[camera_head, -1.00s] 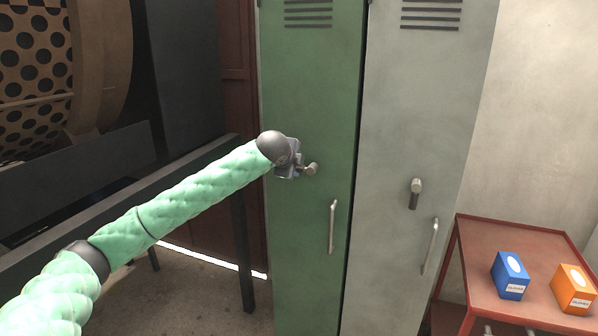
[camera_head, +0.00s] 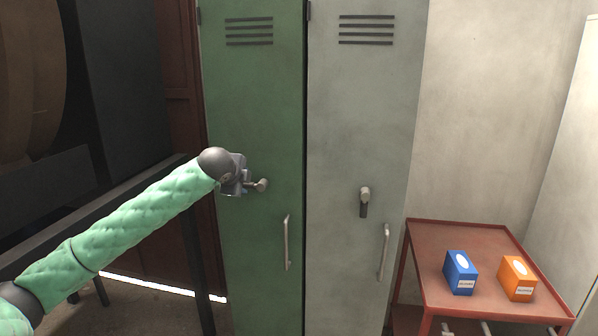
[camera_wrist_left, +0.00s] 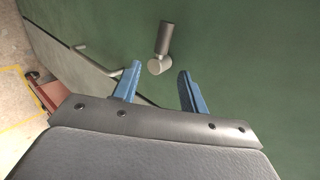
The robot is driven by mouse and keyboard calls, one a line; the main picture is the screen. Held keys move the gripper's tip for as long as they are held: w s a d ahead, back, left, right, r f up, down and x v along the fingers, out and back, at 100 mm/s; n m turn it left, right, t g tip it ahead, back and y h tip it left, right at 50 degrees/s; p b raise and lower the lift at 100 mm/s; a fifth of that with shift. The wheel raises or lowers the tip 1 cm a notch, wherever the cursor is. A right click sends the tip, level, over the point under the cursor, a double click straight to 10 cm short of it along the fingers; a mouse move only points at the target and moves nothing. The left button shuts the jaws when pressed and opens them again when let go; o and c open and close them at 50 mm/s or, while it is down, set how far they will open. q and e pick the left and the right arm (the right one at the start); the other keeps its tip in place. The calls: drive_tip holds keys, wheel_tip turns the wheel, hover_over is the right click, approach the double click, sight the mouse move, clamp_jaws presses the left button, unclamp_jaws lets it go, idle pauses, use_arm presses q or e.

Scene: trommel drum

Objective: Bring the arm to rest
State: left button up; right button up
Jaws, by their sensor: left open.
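My left arm, in a padded green sleeve, comes in from the left in the head view. My left gripper (camera_head: 244,180) is in front of the green locker (camera_head: 255,110), close to its knob-like latch handle (camera_head: 262,184). In the left wrist view my left gripper (camera_wrist_left: 158,92) has its two blue fingers spread apart with nothing between them. The latch handle (camera_wrist_left: 162,45) lies just beyond the fingertips, apart from them, against the green door. My right arm and gripper are not in view.
A grey locker (camera_head: 355,110) with its own latch (camera_head: 364,200) stands right of the green one. A red cart (camera_head: 425,240) at the right carries a blue box (camera_head: 460,273) and an orange box (camera_head: 517,279). A dark frame (camera_head: 120,200) stands behind my left arm.

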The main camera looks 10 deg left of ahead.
use_arm(q)
wheel_tip(320, 180, down, 15)
drive_tip(key=w+d+n+g, duration=0.1)
drive_tip(key=d+n, duration=0.1)
drive_tip(key=d, duration=0.1)
drive_tip(key=s+d+f+n+g, duration=0.15)
drive_tip(key=s+f, duration=0.35)
drive_tip(key=f, duration=0.9)
drive_tip(key=s+d+f+n+g, duration=0.1)
drive_tip(key=s+f+n, duration=0.3)
drive_tip(key=f, duration=1)
drive_tip(key=s+d+f+n+g, duration=0.15)
drive_tip(key=s+f, duration=0.45)
drive_tip(key=f, duration=0.8)
drive_tip(key=s+d+f+n+g, duration=0.2)
drive_tip(key=s+f+n, duration=0.2)
drive_tip(key=s+f, duration=1.7)
drive_tip(key=s+d+f+n+g, duration=0.1)
drive_tip(key=s+f, duration=0.5)
drive_tip(key=s, duration=0.7)
drive_tip(key=s+d+f+n+g, duration=0.1)
drive_tip(key=s+f, duration=0.6)
drive_tip(key=s, duration=0.7)
drive_tip(key=shift+d+f+n, duration=0.15)
drive_tip(key=shift+f+n, duration=0.05)
drive_tip(key=shift+n, duration=0.4)
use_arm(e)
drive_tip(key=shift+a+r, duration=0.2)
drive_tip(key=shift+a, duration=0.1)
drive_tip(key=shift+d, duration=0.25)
